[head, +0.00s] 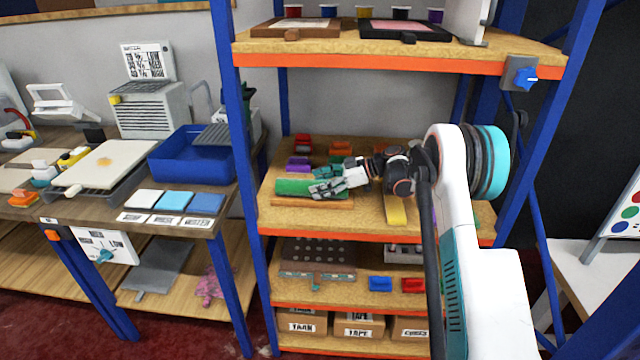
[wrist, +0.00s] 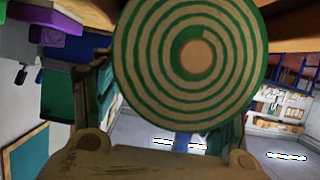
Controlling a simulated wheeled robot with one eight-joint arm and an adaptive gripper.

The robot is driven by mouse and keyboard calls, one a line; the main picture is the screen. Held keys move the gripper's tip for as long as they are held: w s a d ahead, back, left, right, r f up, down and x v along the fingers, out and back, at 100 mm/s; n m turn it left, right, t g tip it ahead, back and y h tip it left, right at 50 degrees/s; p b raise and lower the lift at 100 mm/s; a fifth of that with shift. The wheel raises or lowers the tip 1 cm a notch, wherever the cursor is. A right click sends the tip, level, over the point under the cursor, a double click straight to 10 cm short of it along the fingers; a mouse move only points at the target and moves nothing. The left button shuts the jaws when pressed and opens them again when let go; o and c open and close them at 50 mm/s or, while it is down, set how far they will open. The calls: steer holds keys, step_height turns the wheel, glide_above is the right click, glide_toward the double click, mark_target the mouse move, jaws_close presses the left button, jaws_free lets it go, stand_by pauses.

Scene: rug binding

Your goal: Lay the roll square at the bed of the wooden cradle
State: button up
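The roll (wrist: 150,50) shows end-on and close in the wrist view, a round spiral of green and tan. In the head view its long green side (head: 297,186) lies left to right on the middle shelf. The wooden cradle (head: 340,200) shows as a pale wooden strip under the green; its bed is mostly hidden. My gripper (head: 325,188) reaches in from the right and overlaps the roll's right part. Its dark fingers flank the roll in the wrist view and appear shut on it; the contact faces are hidden. I cannot tell whether the roll touches the bed.
A purple block (head: 298,163) and red and orange blocks stand behind on the same shelf. A yellow strip (head: 396,209) lies to the right under my arm. The upper shelf (head: 400,50) and blue posts (head: 235,120) bound the space.

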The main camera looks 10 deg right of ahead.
steer(key=shift+r, duration=0.2)
steer(key=p+v, duration=0.4)
steer(key=v, duration=0.8)
steer(key=shift+c, duration=0.2)
stand_by(1.0)
